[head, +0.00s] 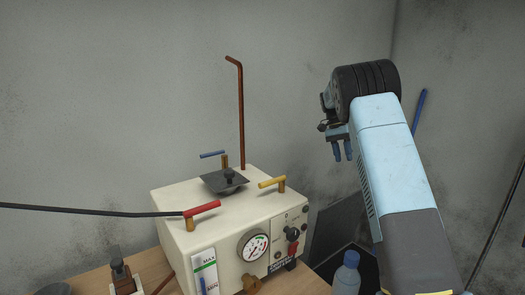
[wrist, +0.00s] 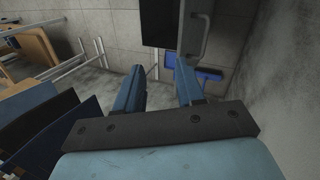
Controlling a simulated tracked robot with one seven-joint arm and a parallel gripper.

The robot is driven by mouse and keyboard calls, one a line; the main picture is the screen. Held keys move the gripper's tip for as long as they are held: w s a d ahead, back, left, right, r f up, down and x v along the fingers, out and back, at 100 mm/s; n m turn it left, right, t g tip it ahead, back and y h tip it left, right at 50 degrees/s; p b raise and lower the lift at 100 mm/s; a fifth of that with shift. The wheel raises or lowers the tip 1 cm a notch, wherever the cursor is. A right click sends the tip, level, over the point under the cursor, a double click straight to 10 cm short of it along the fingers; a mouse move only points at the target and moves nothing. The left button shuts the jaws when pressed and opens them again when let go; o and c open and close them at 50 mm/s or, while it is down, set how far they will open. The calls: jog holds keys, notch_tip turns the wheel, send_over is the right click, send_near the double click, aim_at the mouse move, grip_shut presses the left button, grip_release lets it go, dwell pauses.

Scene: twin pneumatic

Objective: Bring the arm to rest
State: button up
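My arm (head: 397,165) rises at the right of the head view and bends over at a dark wrist joint. My gripper (head: 342,151) hangs at its end, fingers pointing down, to the right of and above the pneumatic unit. In the wrist view my gripper (wrist: 160,92) shows two blue fingers set apart, with nothing between them. It touches nothing that I can see.
A cream pneumatic unit (head: 217,237) with red, yellow and blue handles, a gauge and a brown upright pipe (head: 241,115) stands on a wooden table (head: 85,284). A blue bottle (head: 347,274) stands right of it. Grey walls close the back and right.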

jog(key=s+a+r+n+t+y, duration=0.1)
jog(key=s+r+n+t, duration=0.1)
jog(key=s+r, duration=0.75)
jog(key=s+a+r+n+t+y, duration=0.1)
jog(key=s+r+n+t, duration=0.3)
jog(key=s, duration=1)
jog(key=s+a+f+n+t, duration=0.1)
jog(key=s+a+f, duration=0.1)
jog(key=s, duration=1)
jog(key=s+a+f+n+t, duration=0.1)
jog(key=s+a+t, duration=0.1)
jog(key=s, duration=1.1)
jog(key=shift+a+f+n, duration=0.4)
jog(key=shift+a, duration=0.2)
